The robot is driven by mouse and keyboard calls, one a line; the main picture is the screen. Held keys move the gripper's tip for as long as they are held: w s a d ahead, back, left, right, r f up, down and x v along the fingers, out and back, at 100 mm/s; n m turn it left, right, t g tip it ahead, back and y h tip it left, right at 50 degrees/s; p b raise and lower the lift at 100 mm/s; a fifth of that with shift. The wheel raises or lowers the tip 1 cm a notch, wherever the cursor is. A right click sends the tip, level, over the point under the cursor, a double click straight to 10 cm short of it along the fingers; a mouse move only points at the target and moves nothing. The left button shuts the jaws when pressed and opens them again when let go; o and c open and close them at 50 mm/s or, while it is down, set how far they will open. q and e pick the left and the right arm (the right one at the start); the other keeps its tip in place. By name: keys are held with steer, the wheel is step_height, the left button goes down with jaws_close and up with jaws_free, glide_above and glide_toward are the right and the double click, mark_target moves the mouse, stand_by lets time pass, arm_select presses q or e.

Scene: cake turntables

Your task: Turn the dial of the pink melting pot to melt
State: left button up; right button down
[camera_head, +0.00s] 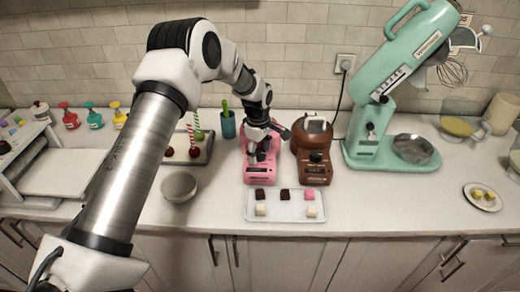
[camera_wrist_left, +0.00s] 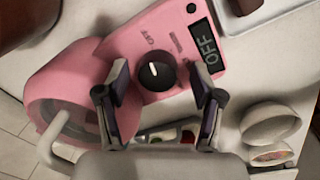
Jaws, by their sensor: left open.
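The pink melting pot (camera_head: 258,175) stands on the counter in the middle of the head view, partly hidden by my left arm. In the left wrist view the pink melting pot (camera_wrist_left: 75,85) shows its round bowl and a pink front with a black dial (camera_wrist_left: 154,72). The dial's white line points near the OFF mark, and the display (camera_wrist_left: 208,48) reads OFF. My left gripper (camera_head: 265,155) is over the pot's front. In the wrist view the left gripper (camera_wrist_left: 160,98) is open, its fingers on either side of the dial and apart from it. My right gripper is not in view.
A brown melting pot (camera_head: 314,150) stands close on the right. A white tray (camera_head: 285,212) with several small squares lies in front. A grey bowl (camera_head: 179,187) is at the left, and a mint stand mixer (camera_head: 370,150) is at the right.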

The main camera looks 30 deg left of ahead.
arm_select(q)
steer(key=shift+w, duration=0.1)
steer(key=shift+c, duration=0.3)
steer(key=c, duration=1.1)
steer(key=shift+m, duration=0.4)
steer(key=m, duration=0.3)
steer(key=shift+m+p, duration=0.3)
steer(key=shift+p, duration=0.05)
steer(key=m, duration=0.4)
steer(key=shift+a+m+h, duration=0.1)
steer(key=shift+m+h, duration=0.2)
steer(key=m, duration=0.5)
steer(key=shift+a+g, duration=0.1)
steer(key=shift+g, duration=0.2)
steer(key=m+b, duration=0.1)
steer(key=m, duration=0.4)
steer(key=shift+m, duration=0.4)
steer(key=shift+a, duration=0.1)
